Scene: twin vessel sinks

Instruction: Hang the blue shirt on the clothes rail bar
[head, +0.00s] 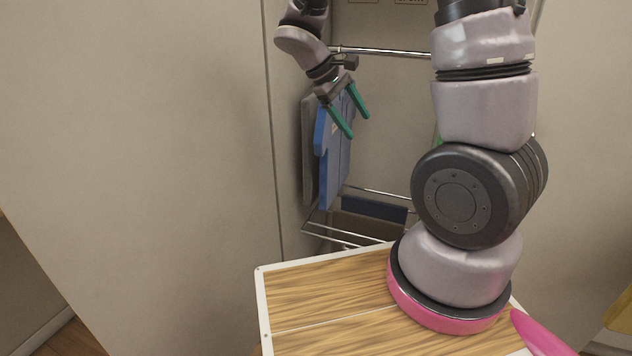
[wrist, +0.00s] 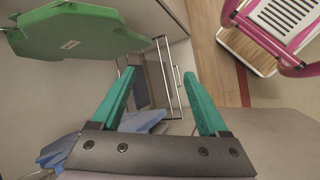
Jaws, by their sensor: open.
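The blue shirt (head: 334,155) hangs upright below the left part of the clothes rail bar (head: 385,52) in the head view. Its top is hidden behind my gripper, so I cannot tell whether it rests on the bar. In the wrist view the blue shirt (wrist: 140,121) shows low, partly behind the gripper's palm. My gripper (head: 358,126) is open, its two green fingers in front of the shirt's upper part. In the wrist view the space between the fingertips (wrist: 158,71) holds nothing.
A grey flat garment (head: 308,150) is just left of the shirt. A green garment (wrist: 80,32) is at the upper left of the wrist view. A lower rack (head: 335,236) with a dark blue item (head: 373,209) is below. Plain walls stand at both sides.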

